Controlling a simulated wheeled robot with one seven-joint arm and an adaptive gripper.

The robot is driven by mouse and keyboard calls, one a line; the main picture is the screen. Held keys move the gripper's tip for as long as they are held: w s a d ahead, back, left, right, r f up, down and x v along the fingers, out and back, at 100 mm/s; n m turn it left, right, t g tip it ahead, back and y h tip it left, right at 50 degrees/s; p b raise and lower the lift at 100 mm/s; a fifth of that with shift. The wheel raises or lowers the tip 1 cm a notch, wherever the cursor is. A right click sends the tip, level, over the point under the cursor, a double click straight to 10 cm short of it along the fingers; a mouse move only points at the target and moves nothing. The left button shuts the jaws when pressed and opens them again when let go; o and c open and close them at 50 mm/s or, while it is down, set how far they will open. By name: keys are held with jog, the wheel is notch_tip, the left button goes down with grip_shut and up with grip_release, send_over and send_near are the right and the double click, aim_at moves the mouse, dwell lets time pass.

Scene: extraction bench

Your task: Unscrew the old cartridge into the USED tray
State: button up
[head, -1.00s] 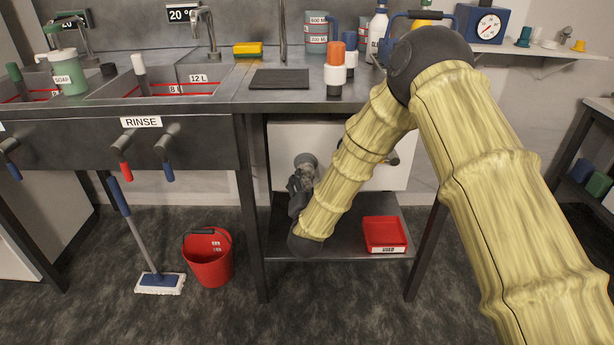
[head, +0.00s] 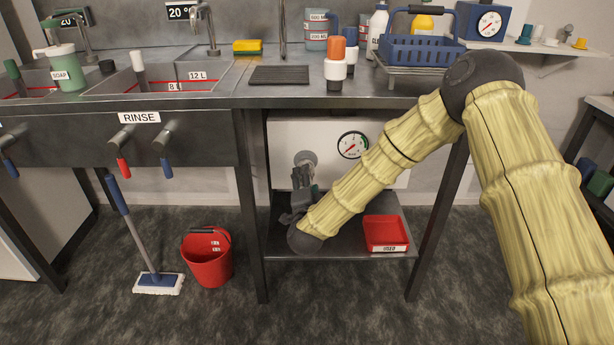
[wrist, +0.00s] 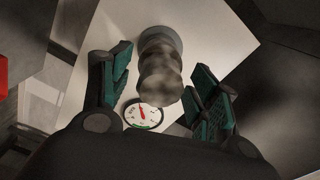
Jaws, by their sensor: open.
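The old cartridge looks like a dark grey ribbed cylinder (wrist: 160,75) on a round mount on the white panel in the wrist view. In the head view a grey round part (head: 305,160) shows at the panel's left, its lower side partly hidden by my gripper. My gripper (wrist: 162,68) is open, with one green-padded finger on each side of the cartridge; I cannot tell whether they touch it. In the head view my gripper (head: 303,185) is just below the grey part. The red USED tray (head: 386,232) sits on the lower shelf, right of my forearm, and looks empty.
A pressure gauge (head: 352,145) is on the white panel (head: 285,133), close to the cartridge. A table leg (head: 438,215) stands right of the tray. The worktop (head: 290,95) is above. A red bucket (head: 208,258) and a mop (head: 155,281) stand on the floor at left.

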jog(key=m+b, duration=0.1)
jog(key=m, duration=0.1)
jog(key=m+b, duration=0.1)
jog(key=m, duration=0.1)
jog(key=m+b, duration=0.1)
jog(key=m, duration=0.2)
jog(key=shift+d+f, duration=0.1)
jog(key=shift+f, duration=0.2)
jog(key=shift+r+m+b, duration=0.25)
jog(key=shift+m+b, duration=0.2)
jog(key=shift+m, duration=0.35)
jog(key=shift+c, duration=0.2)
